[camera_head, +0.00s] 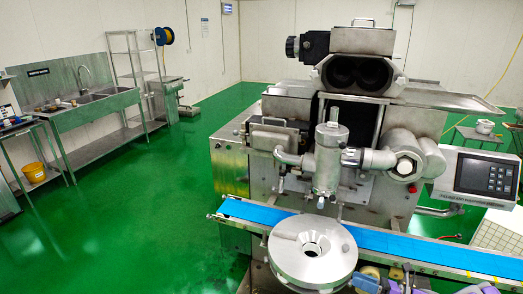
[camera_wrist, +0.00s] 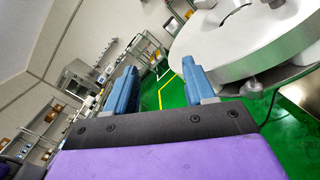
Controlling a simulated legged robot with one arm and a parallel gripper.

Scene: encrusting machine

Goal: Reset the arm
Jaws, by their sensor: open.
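My gripper (camera_wrist: 160,78) shows in the wrist view as two blue fingers on a dark bar with a purple body behind. The fingers are apart, with nothing between them but the distant floor and room. A round grey metal disc (camera_wrist: 250,50) is at the upper right, close to the right finger; I cannot tell the exact gap. In the head view, a round steel disc with a central hole (camera_head: 287,262) stands in front of the encrusting machine (camera_head: 230,170). Small purple and blue parts at the bottom edge are cut off there.
A blue conveyor belt (camera_head: 400,245) runs across the machine's front. A control panel (camera_head: 485,175) is at the right. A steel sink bench (camera_head: 95,112) and a shelf rack (camera_head: 135,65) stand at the left wall. The green floor (camera_head: 150,190) between is clear.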

